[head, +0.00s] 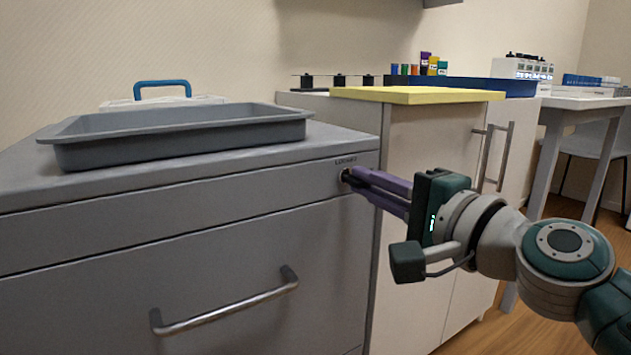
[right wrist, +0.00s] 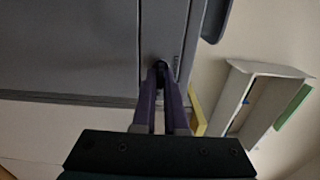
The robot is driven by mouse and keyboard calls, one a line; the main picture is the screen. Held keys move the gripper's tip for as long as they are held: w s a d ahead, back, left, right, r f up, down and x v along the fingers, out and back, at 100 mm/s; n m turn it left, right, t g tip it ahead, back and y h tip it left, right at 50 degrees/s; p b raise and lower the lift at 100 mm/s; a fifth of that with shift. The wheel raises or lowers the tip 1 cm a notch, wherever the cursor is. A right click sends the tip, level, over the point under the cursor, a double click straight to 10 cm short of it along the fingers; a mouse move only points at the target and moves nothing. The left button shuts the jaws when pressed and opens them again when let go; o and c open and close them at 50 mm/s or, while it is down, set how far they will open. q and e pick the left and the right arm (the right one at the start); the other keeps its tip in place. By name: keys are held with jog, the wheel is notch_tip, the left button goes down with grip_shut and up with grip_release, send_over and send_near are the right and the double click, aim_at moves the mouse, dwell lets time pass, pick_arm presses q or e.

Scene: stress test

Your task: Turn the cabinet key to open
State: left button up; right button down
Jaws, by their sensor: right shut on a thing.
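The grey cabinet (head: 200,225) has its lock near the upper right corner of its front, below a small dark label. My right gripper (head: 348,178) has purple fingers and reaches the lock from the right. It is shut on the key (right wrist: 161,67), a small dark piece at the fingertips in the right wrist view. The fingers hide most of the key, so its turn angle cannot be told. The cabinet's drawers look closed. My left gripper is not in view.
A grey tray (head: 180,133) sits on the cabinet top. A metal drawer handle (head: 225,305) sticks out low on the front. A beige cabinet (head: 425,215) with a yellow top (head: 418,95) and vertical handles (head: 492,158) stands to the right, near my right arm.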

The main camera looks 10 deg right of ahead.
jog(key=c, duration=1)
grip_release()
jog(key=shift+o, duration=0.2)
jog(key=shift+s, duration=0.1)
jog(key=v, duration=0.9)
jog(key=shift+s+d+p, duration=0.15)
jog(key=shift+s+p, duration=0.15)
jog(key=shift+p, duration=0.05)
jog(key=shift+r, duration=0.15)
